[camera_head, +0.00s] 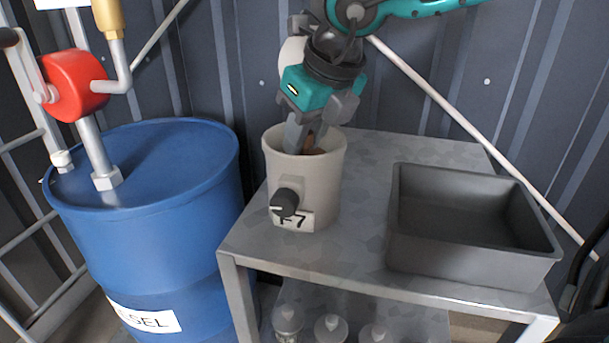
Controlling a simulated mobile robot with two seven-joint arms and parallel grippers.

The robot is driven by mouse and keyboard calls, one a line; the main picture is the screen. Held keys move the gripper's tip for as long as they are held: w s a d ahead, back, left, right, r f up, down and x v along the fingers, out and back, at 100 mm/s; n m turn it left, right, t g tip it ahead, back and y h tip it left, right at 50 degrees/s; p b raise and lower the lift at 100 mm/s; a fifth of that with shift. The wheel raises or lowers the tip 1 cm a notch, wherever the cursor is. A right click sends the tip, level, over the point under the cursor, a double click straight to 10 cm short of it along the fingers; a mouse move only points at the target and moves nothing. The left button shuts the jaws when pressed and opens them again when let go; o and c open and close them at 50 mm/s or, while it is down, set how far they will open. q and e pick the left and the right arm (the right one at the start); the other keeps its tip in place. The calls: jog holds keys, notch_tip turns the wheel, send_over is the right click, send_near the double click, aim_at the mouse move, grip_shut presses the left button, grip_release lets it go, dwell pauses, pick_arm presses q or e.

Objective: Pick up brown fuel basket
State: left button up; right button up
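My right gripper (307,138) reaches down from above into a beige pot (330,185) on the metal table. Its fingers are partly inside the pot's mouth. A small brown piece (313,150), perhaps part of the brown fuel basket, shows at the fingers inside the pot. The pot's wall and the fingers hide the rest of it. I cannot tell whether the fingers are closed on it. The pot stands upright, with a black knob and a label ending in 7 on its front. My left gripper is not in view.
A grey open tray (470,262), empty as far as I see, sits on the right of the metal table (300,257). A blue drum (150,240) with a red hand pump (75,85) stands to the left. Several lidded jars stand on the lower shelf. A corrugated wall is behind.

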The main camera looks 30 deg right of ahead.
grip_shut()
jog(key=shift+r, duration=0.15)
